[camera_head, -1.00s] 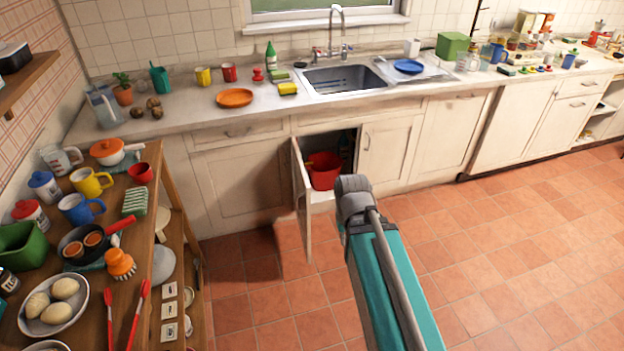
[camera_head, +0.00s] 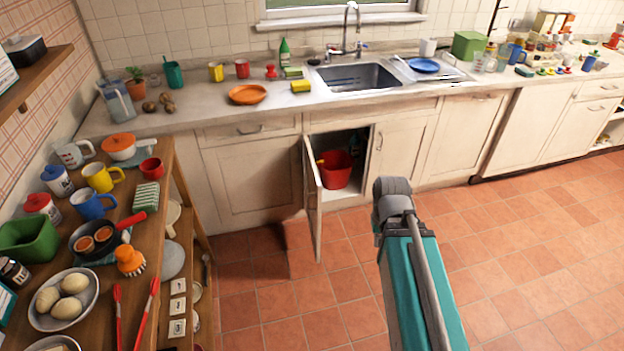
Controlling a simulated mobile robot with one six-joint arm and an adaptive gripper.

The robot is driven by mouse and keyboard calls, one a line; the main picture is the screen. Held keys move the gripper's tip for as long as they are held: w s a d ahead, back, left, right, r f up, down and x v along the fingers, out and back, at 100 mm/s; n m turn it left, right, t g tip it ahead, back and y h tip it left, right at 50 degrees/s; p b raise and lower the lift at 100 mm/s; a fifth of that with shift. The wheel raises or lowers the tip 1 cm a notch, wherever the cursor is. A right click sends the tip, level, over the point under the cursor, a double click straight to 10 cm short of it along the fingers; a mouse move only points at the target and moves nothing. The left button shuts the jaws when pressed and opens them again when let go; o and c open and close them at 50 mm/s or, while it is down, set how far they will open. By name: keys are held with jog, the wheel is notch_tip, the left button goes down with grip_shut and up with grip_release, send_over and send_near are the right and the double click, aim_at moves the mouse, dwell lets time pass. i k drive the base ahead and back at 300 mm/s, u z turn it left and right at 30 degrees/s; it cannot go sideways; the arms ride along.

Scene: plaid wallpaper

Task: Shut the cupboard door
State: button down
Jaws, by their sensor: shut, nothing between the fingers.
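The cupboard door (camera_head: 314,200) under the sink stands wide open, swung out into the room from the left side of its opening. The cupboard (camera_head: 354,186) is open to view, with a red bucket (camera_head: 336,170) inside and a dark green item partly seen behind it. My arm, teal with a grey joint at its top, reaches up from the bottom right and ends in the picture to the right of the door, with floor showing between them. My gripper is not visible. Nothing is seen touching the door.
A wooden shelf unit (camera_head: 170,218) crowded with mugs, a pan and eggs stands at the left. The counter (camera_head: 210,117) with the sink (camera_head: 357,77) runs along the back. The tiled floor (camera_head: 540,235) is clear at the right and around the door.

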aim_at(307, 201)
jog(key=z, duration=0.05)
jog(key=i, duration=1)
jog(key=u, duration=0.05)
